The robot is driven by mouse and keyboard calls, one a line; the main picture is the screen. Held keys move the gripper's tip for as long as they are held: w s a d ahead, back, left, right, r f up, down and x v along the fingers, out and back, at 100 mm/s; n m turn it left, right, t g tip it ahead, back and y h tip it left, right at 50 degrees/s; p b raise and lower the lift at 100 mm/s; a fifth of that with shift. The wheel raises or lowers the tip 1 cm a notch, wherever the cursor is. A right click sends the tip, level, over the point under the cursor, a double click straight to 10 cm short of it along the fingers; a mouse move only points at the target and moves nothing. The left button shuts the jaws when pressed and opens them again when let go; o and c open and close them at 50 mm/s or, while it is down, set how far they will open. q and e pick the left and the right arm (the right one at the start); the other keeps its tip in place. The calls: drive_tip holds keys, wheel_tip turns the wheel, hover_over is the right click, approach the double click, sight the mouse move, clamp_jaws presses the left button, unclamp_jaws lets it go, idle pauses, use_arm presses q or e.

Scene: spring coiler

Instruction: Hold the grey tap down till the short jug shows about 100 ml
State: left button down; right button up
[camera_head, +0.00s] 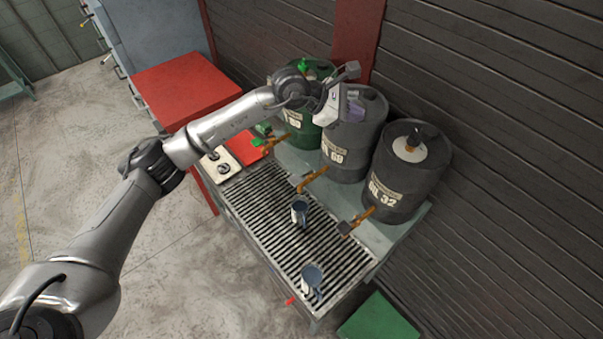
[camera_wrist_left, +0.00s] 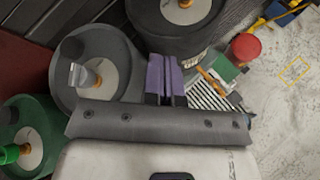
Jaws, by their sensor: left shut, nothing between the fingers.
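Three drums stand in a row: a green drum (camera_head: 303,130), a grey drum (camera_head: 352,140) and a blackish drum (camera_head: 412,175). Each has a brass tap low on its front. The grey drum's tap (camera_head: 312,180) reaches over the grate, with a jug (camera_head: 299,211) standing about under its end. A second jug (camera_head: 312,278) stands nearer the grate's front end. I cannot tell which jug is shorter, and their levels are not readable. My left gripper (camera_head: 354,106) is shut and empty above the grey drum, apart from the tap. Its purple fingers (camera_wrist_left: 165,76) show pressed together in the left wrist view.
The slatted grate (camera_head: 262,212) lies in front of the drums. The blackish drum's tap (camera_head: 356,221) juts over its right part. A red cabinet top (camera_head: 172,90) is at the left. A dark slatted wall (camera_head: 500,120) stands behind. A green box (camera_head: 379,318) is at the lower right.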

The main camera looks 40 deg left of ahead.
use_arm(q)
drive_tip(key=s+a+f+m+g+y, duration=0.2)
drive_tip(key=a+f+m+g+y, duration=0.15)
drive_tip(key=a+f+y, duration=0.2)
drive_tip(key=m+g+y, duration=0.3)
drive_tip(key=g+y, duration=0.1)
drive_tip(key=g, duration=0.1)
hover_over(295, 180)
wheel_tip(295, 180, down, 3)
drive_tip(key=shift+f+h, duration=0.1)
drive_tip(key=shift+h, duration=0.15)
wheel_tip(295, 180, down, 14)
drive_tip(key=p, duration=0.3)
drive_tip(key=shift+r, duration=0.25)
drive_tip(key=shift+f, duration=0.3)
